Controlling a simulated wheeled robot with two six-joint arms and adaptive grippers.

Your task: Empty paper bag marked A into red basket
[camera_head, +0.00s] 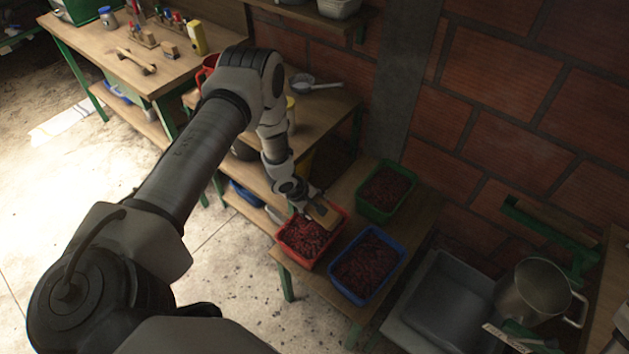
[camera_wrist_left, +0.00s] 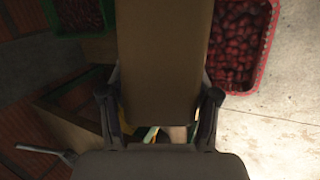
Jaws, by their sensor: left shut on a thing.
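My left gripper (camera_head: 305,200) is shut on a brown paper bag (camera_head: 322,213), above the back edge of the red basket (camera_head: 289,252). In the left wrist view the bag (camera_wrist_left: 165,50) fills the middle between the fingers (camera_wrist_left: 160,102). No letter shows on its visible side, and its mouth is out of sight. The red basket, holding dark red coffee cherries, also shows in the left wrist view, at the upper right (camera_wrist_left: 267,50). I cannot tell whether anything is left in the bag.
A green basket (camera_head: 362,207) and a blue basket (camera_head: 345,290) of cherries share the low wooden table (camera_head: 345,195). A steel pot (camera_head: 535,295) and a grey sink (camera_head: 440,300) are at right. A brick wall (camera_head: 500,110) stands behind. A cluttered workbench (camera_head: 90,45) is at upper left.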

